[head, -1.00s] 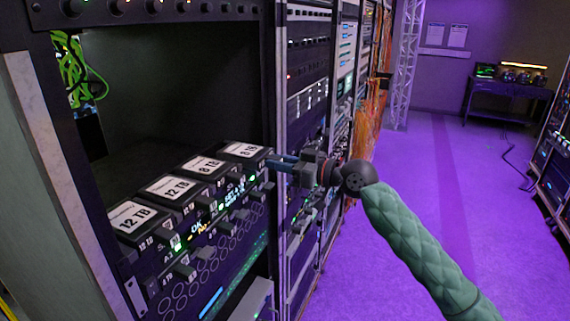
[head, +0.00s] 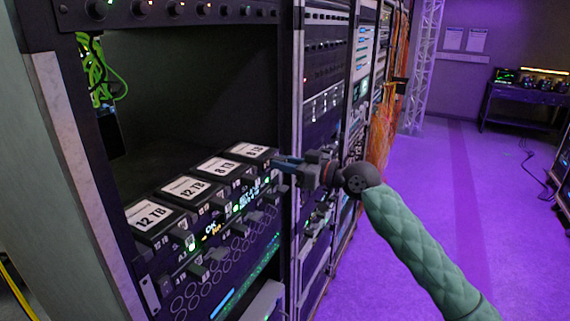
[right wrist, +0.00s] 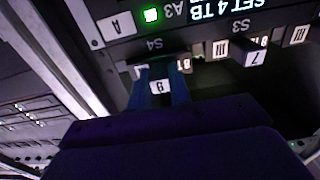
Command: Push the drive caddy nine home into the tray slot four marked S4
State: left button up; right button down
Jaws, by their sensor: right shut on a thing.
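Drive caddy nine (head: 249,150), a dark box with a white 8 TB label on top, is at the right end of the row in the open tray. Its front tag 9 (right wrist: 158,87) shows upside down in the right wrist view, below the slot mark S4 (right wrist: 154,44). My right gripper (head: 279,162) is shut on the caddy's front, with a blue finger on each side of the tag. Whether the caddy is flush with its neighbours is not clear. My left gripper is in neither view.
Several caddies stand in the tray, including one tagged 7 (right wrist: 255,58) at S3, beside caddy nine. The tray front (head: 222,240) carries a lit display. A rack post (head: 297,120) rises close to my right gripper. Open purple floor (head: 440,200) lies to the right.

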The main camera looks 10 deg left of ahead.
jog(key=shift+w+a, duration=0.2)
jog(key=shift+a, duration=0.5)
jog(key=c, duration=1.2)
grip_release()
jog(key=shift+d+f, duration=0.1)
jog(key=shift+d, duration=0.05)
jog(key=shift+s+d+b, duration=0.1)
jog(key=shift+d+b, duration=0.2)
jog(key=shift+b, duration=0.1)
jog(key=b+v, duration=0.3)
jog(key=v, duration=0.4)
